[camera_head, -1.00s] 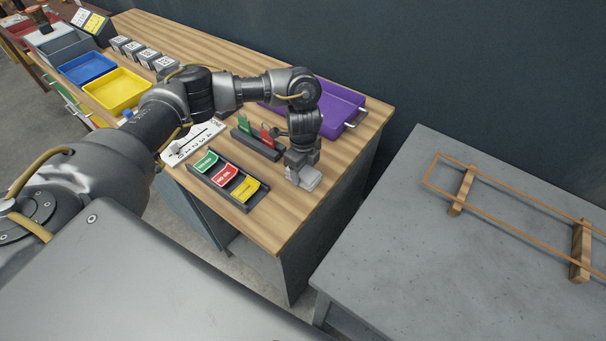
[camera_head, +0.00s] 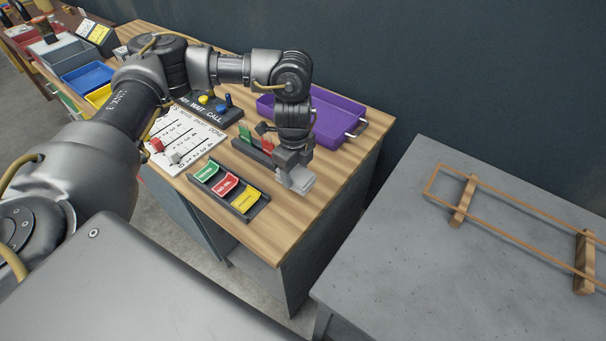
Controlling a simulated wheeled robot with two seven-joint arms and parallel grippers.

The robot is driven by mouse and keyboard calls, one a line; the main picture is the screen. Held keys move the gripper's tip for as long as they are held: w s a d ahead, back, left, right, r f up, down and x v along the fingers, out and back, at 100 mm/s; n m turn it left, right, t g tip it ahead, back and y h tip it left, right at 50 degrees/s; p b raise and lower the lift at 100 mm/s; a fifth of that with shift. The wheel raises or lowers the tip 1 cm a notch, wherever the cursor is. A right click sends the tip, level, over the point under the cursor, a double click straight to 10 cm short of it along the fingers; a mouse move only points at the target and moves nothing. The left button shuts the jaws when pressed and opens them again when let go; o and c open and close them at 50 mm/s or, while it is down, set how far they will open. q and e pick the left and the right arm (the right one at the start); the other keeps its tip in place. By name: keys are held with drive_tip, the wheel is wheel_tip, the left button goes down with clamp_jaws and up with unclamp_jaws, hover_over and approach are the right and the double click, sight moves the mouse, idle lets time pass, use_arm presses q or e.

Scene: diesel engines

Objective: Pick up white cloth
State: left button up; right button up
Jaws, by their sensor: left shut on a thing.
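A small folded white cloth (camera_head: 299,181), pale grey in this light, is at the tip of my left gripper (camera_head: 288,168) in the head view. My left gripper points down over the right part of the wooden workbench and is shut on the cloth. The gripper hides part of the cloth. I cannot tell whether the cloth touches the bench top or hangs just above it. My right gripper is not in view.
A black tray with green, red and yellow cards (camera_head: 228,188) lies left of the cloth. A purple bin (camera_head: 330,118) stands behind. A white board (camera_head: 187,140) lies further left. A grey table (camera_head: 430,260) with a wooden frame (camera_head: 463,200) is at right, across a gap.

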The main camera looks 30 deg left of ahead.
use_arm(q)
drive_tip(key=s+r+b, duration=0.1)
drive_tip(key=s+r, duration=0.4)
drive_tip(key=s, duration=0.5)
drive_tip(key=shift+a+b, duration=0.3)
drive_tip(key=shift+a, duration=0.15)
drive_tip(key=w+d+r+n, duration=0.1)
drive_tip(key=w+d+n, duration=0.4)
drive_tip(key=n, duration=0.8)
drive_tip(key=shift+d+r+n, duration=0.25)
drive_tip(key=shift+d+n, duration=0.15)
drive_tip(key=shift+w, duration=0.1)
wheel_tip(320, 180, up, 11)
drive_tip(key=w+n, duration=0.2)
drive_tip(key=shift+f, duration=0.15)
